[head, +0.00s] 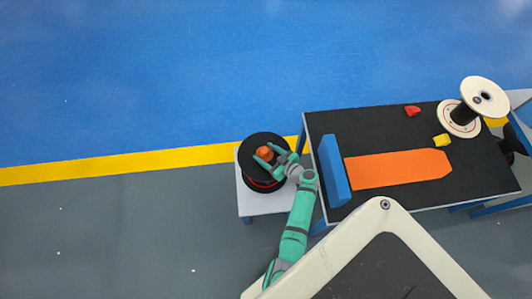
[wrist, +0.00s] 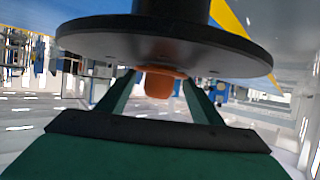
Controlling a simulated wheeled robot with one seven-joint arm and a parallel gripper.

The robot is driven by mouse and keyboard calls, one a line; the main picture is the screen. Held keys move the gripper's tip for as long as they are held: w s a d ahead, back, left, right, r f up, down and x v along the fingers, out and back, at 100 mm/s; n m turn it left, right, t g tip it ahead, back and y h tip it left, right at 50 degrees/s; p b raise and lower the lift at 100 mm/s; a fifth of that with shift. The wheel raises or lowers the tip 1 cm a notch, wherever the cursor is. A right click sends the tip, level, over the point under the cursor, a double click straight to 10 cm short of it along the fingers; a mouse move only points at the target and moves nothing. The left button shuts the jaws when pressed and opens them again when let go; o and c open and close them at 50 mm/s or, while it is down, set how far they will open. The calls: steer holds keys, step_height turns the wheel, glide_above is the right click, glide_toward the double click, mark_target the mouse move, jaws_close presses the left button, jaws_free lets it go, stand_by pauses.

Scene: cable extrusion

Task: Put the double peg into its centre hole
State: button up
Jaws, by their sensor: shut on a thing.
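The orange double peg (head: 264,153) is over the middle of the top flange of a black spool (head: 249,172) in the head view. My gripper (head: 270,155) is shut on the peg, one finger on each side of it. In the wrist view the peg (wrist: 159,84) shows between the two green fingers (wrist: 160,92), right at the face of the spool's black disc (wrist: 165,42). The centre hole is hidden behind the peg. I cannot tell how far the peg is in the hole.
The spool stands on a small white stand (head: 285,203). To the right is a black-topped table (head: 360,132) with a blue block (head: 334,170), an orange plate (head: 398,169), a red piece (head: 412,111), a yellow piece (head: 441,140) and a white spool (head: 484,97). Floor left of the stand is clear.

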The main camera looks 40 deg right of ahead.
steer(key=shift+r, duration=0.75)
steer(key=shift+d, duration=0.1)
stand_by(0.6)
steer(key=shift+f, duration=0.95)
stand_by(0.4)
steer(key=o, duration=0.8)
steer(key=shift+s, duration=0.1)
steer(key=shift+v, duration=5.45)
steer(key=shift+f, duration=0.1)
